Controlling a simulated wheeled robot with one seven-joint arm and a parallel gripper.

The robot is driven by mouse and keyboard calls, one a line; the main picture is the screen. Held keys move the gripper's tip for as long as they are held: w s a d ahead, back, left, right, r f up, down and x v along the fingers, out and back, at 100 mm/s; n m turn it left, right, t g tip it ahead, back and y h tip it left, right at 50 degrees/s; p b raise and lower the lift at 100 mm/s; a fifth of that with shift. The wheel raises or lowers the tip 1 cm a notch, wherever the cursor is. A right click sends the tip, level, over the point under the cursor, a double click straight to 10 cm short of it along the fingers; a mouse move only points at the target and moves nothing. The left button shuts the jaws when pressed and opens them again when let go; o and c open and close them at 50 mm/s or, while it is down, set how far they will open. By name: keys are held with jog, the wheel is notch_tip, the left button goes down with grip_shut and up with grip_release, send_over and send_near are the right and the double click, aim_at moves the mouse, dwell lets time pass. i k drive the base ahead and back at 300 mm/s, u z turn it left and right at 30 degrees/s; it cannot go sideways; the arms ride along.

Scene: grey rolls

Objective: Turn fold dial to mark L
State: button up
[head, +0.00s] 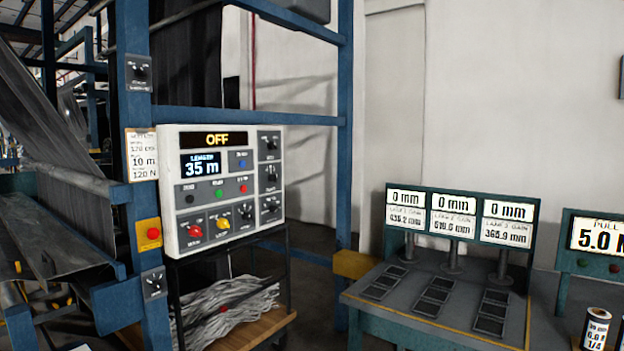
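A light grey control panel (164,200) hangs on the blue frame left of centre. It has black dials in its right column: an upper dial (270,144), a middle dial (271,176) and a lower dial (270,207). A red knob (195,231) and a yellow knob (223,223) sit along its bottom row. Two more dark dial plates are on the blue post: an upper plate (138,72) and a lower plate (153,283). The labels are too small to read, so I cannot tell which is the fold dial or where mark L is. My gripper is not in view.
The panel displays read OFF and 35 m. A red button on a yellow box (149,236) is on the post. A cart with grey strips (225,306) stands under the panel. A bench with three displays (440,325) stands at right. Grey sheet material (45,130) runs at left.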

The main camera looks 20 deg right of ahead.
aim_at(273, 178)
jog(key=z, duration=1.05)
jog(key=i, duration=2.45)
jog(key=u, duration=1.05)
jog(key=i, duration=0.25)
jog(key=z, duration=0.05)
